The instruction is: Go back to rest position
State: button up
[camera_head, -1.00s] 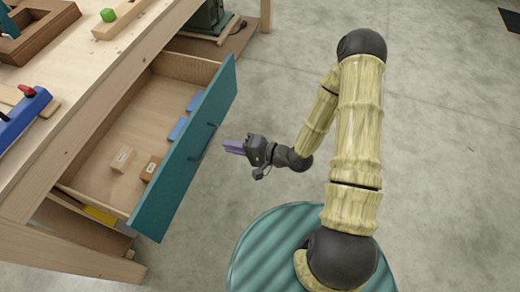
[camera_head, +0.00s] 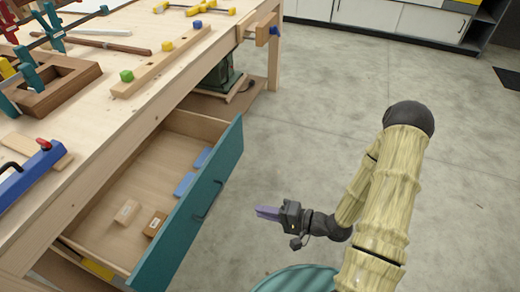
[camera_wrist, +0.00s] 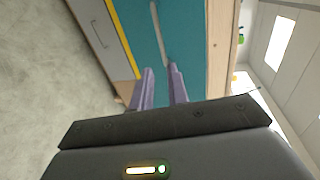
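My gripper (camera_head: 268,212) is in the free space to the right of the open drawer, apart from its teal front (camera_head: 190,215). In the wrist view, the two purple fingers of my gripper (camera_wrist: 160,88) stand apart with nothing between them. Beyond them the wrist view shows the teal drawer front (camera_wrist: 190,45) and its pale handle (camera_wrist: 158,30). My arm is folded, with the elbow high at the right.
The open drawer holds small wooden blocks (camera_head: 127,212) and blue pieces (camera_head: 185,185). The wooden workbench (camera_head: 95,125) carries clamps, a green cube (camera_head: 126,76) and a wooden frame (camera_head: 50,92). Bare concrete floor (camera_head: 330,110) lies to the right. White cabinets (camera_head: 375,15) stand at the back.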

jog(key=w+d+f+n+g+h, duration=0.1)
jog(key=w+d+f+n+h, duration=0.1)
jog(key=w+d+n+h, duration=0.35)
jog(key=s+d+r+g+h, duration=0.1)
jog(key=s+d+r+h, duration=0.1)
jog(key=d+r+h, duration=0.5)
jog(key=s+a+r+g+h+p, duration=0.1)
jog(key=s+a+r+g+h, duration=0.1)
jog(key=s+r, duration=0.65)
notch_tip(320, 180, up, 25)
jog(key=w+p, duration=0.1)
jog(key=p, duration=2.2)
jog(key=shift+w+a, duration=0.15)
jog(key=shift+w, duration=0.15)
